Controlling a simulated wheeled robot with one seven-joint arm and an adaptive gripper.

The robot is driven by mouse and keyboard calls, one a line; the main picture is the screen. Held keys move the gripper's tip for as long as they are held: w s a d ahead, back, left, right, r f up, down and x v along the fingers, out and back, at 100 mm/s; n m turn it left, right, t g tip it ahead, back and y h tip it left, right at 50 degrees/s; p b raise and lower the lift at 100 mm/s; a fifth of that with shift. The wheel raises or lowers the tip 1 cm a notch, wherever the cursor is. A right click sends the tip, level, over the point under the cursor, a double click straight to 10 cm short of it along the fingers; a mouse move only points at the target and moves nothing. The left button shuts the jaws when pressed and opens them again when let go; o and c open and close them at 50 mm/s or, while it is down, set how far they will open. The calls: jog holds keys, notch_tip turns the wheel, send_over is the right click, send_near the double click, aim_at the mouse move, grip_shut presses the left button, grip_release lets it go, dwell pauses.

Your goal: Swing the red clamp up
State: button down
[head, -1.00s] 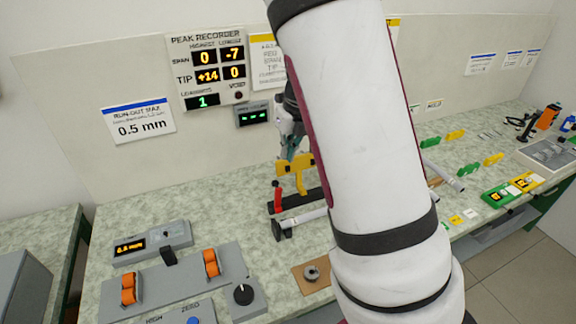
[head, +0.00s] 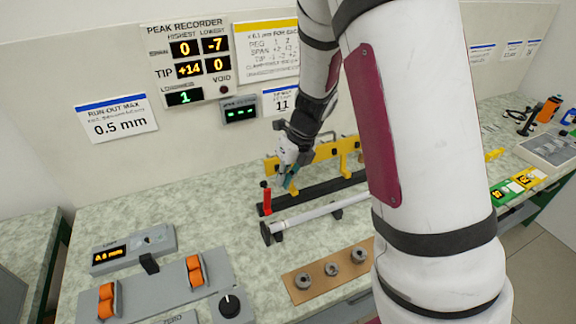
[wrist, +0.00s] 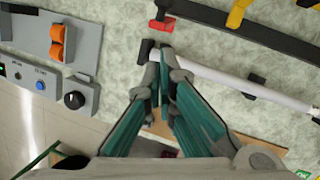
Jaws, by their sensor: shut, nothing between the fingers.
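The red clamp (head: 266,198) is at the left end of a long black rail (head: 325,190). In the head view it looks like a short upright red piece with a dark top. In the wrist view the red clamp (wrist: 162,26) shows near the top edge. My gripper (head: 289,184) is shut and empty, pointing down just right of the clamp in the head view. In the wrist view my gripper's fingertips (wrist: 162,56) appear below the clamp, near the left end of a pale rod (head: 310,217), apart from the red part. Whether they touch the rod is unclear.
A yellow bar (head: 325,150) stands behind the rail. A brown board (head: 318,272) with several grey rings lies in front. The bench (head: 180,205) left of the clamp is bare.

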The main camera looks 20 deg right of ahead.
aim_at(269, 190)
jog(key=w+f, duration=0.1)
jog(key=w+a+f, duration=0.1)
jog(key=f, duration=0.1)
jog(key=w+a+f, duration=0.1)
jog(key=shift+w+f, duration=0.15)
jog(key=shift+w, duration=0.15)
jog(key=w, duration=0.2)
jog(key=w+b, duration=0.1)
jog(key=w, duration=0.1)
jog(key=shift+f, duration=0.25)
jog(key=shift+s+a, duration=0.1)
jog(key=shift+s, duration=0.1)
